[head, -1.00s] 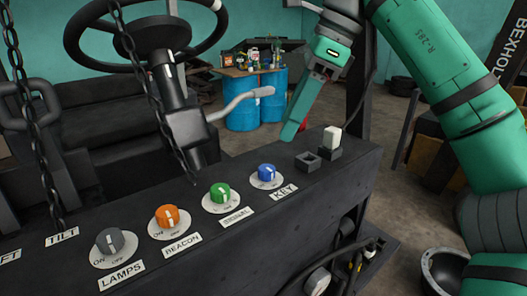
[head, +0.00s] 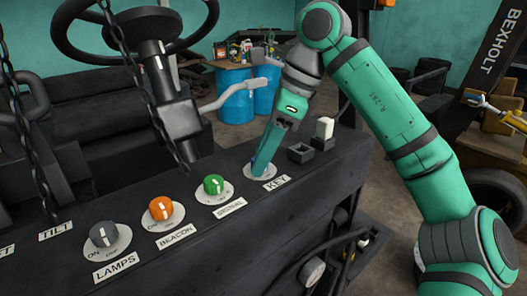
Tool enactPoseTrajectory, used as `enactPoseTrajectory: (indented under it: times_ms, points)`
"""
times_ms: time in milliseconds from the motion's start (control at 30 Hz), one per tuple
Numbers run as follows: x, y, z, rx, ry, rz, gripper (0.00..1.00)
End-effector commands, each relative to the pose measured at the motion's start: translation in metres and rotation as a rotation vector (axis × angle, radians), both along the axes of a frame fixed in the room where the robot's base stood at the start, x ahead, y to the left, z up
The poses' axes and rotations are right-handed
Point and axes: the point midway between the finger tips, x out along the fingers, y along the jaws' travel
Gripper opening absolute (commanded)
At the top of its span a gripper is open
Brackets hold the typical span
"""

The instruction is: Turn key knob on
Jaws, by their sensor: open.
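The blue key knob (head: 254,161) sits on a round white dial on the dark panel, above the KEY label (head: 277,183). My gripper (head: 264,160) is at the knob, its green fingers pointing down over the dial. The fingers hide most of the knob, so its pointer and whether the fingers touch it cannot be made out. Only a sliver of blue shows at the left of the fingers.
Green (head: 213,185), orange (head: 161,208) and grey (head: 104,234) knobs stand in a row to the left. A square black socket (head: 300,152) and a white rocker switch (head: 324,128) are to the right. A grey lever (head: 240,91), steering wheel and hanging chain (head: 133,65) stand behind.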

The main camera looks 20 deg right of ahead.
Motion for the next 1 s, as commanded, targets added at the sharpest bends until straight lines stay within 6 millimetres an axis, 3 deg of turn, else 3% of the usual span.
enactPoseTrajectory:
  times_ms: [133, 300, 333, 667, 1000]
  points:
    - [0.0001, -0.0001, 0.0001, 0.000, 0.000, 0.000, 0.48]
    - [0.0000, -0.0001, 0.0003, 0.000, 0.000, 0.000, 0.10]
    - [0.0000, -0.0001, 0.0003, 0.000, 0.000, 0.000, 0.07]
    - [-0.0002, 0.0000, 0.0006, 0.000, -0.002, -0.036, 0.07]
    - [-0.0024, 0.0001, 0.0010, -0.002, -0.003, -0.254, 0.07]
